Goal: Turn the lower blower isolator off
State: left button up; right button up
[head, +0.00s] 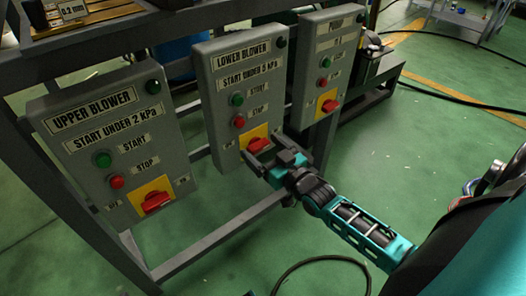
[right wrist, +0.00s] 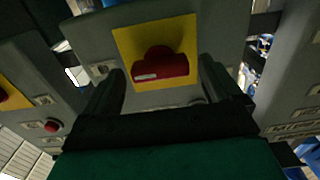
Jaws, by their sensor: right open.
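The lower blower panel (head: 238,75) is the middle grey box, labelled "LOWER BLOWER, START UNDER 5 KPA". Its isolator, a red rotary handle (head: 259,145) on a yellow plate (head: 257,133), sits low on the panel. My right gripper (head: 265,160) is at this isolator with its fingers open. In the right wrist view the red handle (right wrist: 160,66) lies roughly level, ahead of and between the two fingers (right wrist: 160,88). A gap shows between the handle and each finger, so nothing is gripped.
The upper blower panel (head: 110,120) stands to the left with its own red isolator (head: 156,202). Another grey panel (head: 325,60) stands close on the right. All are mounted on a grey metal frame (head: 225,232). A black cable (head: 325,259) lies on the green floor.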

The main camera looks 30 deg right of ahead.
jog(key=shift+w, duration=0.25)
jog(key=c, duration=1.1)
